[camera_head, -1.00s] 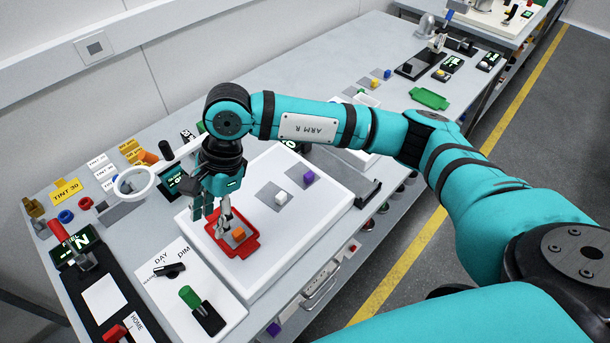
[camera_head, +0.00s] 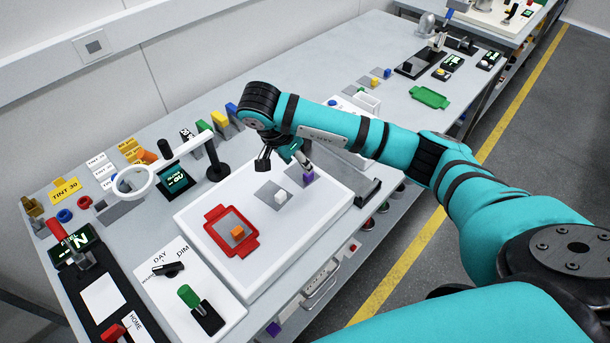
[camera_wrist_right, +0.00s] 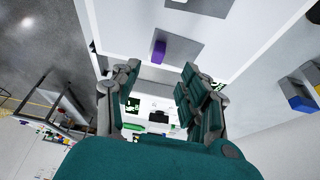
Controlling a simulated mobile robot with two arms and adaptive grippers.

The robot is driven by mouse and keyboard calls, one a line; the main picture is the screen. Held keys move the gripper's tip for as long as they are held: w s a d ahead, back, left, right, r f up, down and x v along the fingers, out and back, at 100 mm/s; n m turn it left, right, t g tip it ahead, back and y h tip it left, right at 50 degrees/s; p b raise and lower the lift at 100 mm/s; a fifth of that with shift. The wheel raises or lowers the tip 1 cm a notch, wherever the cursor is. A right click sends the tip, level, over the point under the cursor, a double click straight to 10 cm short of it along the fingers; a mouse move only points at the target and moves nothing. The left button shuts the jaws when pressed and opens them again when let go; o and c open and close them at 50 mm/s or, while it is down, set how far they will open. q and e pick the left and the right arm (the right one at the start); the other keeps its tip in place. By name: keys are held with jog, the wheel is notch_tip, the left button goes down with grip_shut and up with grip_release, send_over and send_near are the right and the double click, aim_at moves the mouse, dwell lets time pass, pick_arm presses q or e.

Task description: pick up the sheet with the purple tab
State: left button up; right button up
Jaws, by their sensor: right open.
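The sheet with the purple tab (camera_head: 308,177) lies on the white light panel (camera_head: 325,216), nearest its far end; my right gripper hides part of it in the head view. The right wrist view shows its grey sheet (camera_wrist_right: 191,40) and upright purple tab (camera_wrist_right: 159,51) just beyond my fingertips. My right gripper (camera_head: 286,160) is open and empty, over the panel's far end beside the purple tab. In the right wrist view the fingers (camera_wrist_right: 158,78) are spread apart, with the tab between their directions. My left gripper is not in view.
A grey sheet with a white tab (camera_head: 281,196) lies close by on the panel. A sheet with an orange tab (camera_head: 238,232) sits in a red frame (camera_head: 215,247). A ring magnifier (camera_head: 133,181) and a black post (camera_head: 217,172) stand left of the panel.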

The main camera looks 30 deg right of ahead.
aim_at(302, 171)
jog(key=shift+w+d+f, duration=0.1)
jog(key=shift+d+f, duration=0.15)
jog(key=shift+f, duration=0.4)
jog(key=shift+d+f+p, duration=0.15)
jog(key=shift+f+p, duration=0.05)
jog(key=shift+p, duration=0.1)
jog(key=p+x, duration=0.1)
jog(key=x, duration=0.1)
jog(key=p+x, duration=0.1)
jog(key=x, duration=0.1)
jog(key=shift+s+d+f, duration=0.15)
jog(key=shift+s+d, duration=0.05)
jog(key=shift+w+f, duration=0.1)
jog(key=shift+f, duration=0.1)
grip_shut()
